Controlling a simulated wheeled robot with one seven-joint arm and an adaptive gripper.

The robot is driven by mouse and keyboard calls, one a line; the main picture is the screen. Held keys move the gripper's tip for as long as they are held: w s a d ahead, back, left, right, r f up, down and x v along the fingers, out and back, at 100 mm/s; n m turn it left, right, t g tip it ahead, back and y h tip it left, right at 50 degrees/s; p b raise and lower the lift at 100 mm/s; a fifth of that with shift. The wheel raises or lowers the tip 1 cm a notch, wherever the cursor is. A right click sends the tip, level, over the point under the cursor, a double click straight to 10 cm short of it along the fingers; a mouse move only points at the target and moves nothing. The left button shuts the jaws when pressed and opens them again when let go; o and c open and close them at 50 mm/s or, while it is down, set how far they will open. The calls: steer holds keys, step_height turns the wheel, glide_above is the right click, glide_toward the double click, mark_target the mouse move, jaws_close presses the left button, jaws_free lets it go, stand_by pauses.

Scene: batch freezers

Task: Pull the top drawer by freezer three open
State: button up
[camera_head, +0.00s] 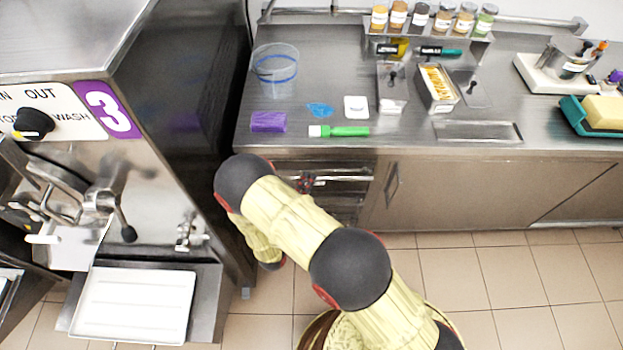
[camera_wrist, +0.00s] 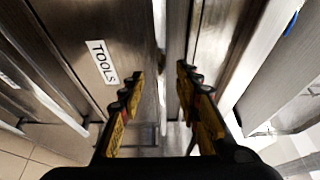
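Freezer three (camera_head: 108,108), marked with a purple 3, stands at the left in the head view. Right of it, under the steel counter, is the drawer stack (camera_head: 345,200), partly hidden by my arm. The top drawer's bright horizontal bar (camera_head: 340,178) shows just under the counter edge. My gripper (camera_head: 307,183) is at the drawer fronts, mostly hidden by my arm. In the wrist view my gripper (camera_wrist: 160,74) has its fingers apart, with metal edges between and beyond them. A metal front with a TOOLS label (camera_wrist: 102,62) is left of the fingers. Contact with a handle is unclear.
The counter (camera_head: 350,95) holds a clear container (camera_head: 275,70), a purple block (camera_head: 268,122), a green marker (camera_head: 338,131) and several jars. A cabinet door (camera_head: 450,190) is right of the drawers. Tiled floor (camera_head: 510,275) is clear at right.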

steer(key=shift+x, duration=1.65)
steer(key=shift+c, duration=0.6)
jaws_close()
